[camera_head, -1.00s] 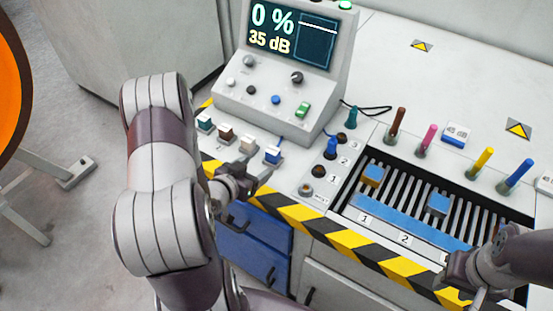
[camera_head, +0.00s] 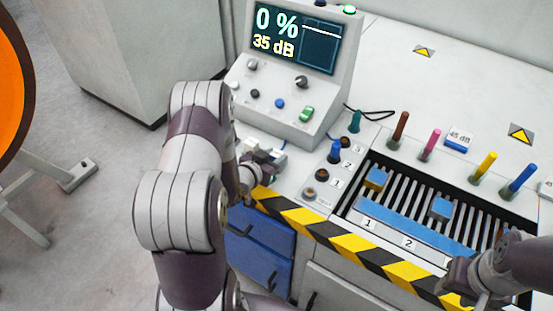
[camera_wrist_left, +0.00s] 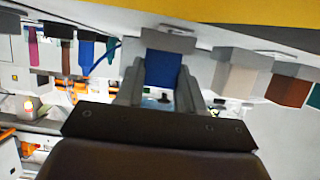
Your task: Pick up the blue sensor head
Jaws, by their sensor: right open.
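The blue sensor head (camera_wrist_left: 162,68) shows in the left wrist view between the two fingers of my left gripper (camera_wrist_left: 160,88), with a grey part at its upper end in the picture. The fingers flank it closely; I cannot tell whether they press on it. In the head view my left gripper (camera_head: 262,160) is at the row of sensor heads on the bench's front left, and my arm and hand hide most of that row. My right gripper (camera_head: 470,292) is open and empty at the lower right, near the slotted tray.
The display console (camera_head: 295,85) stands right behind the row. A blue plug (camera_head: 335,152) stands to the right. The slotted tray (camera_head: 470,185) holds blue blocks, with coloured pens behind it. A beige head (camera_wrist_left: 233,75) and a brown head (camera_wrist_left: 287,90) stand beside the blue one.

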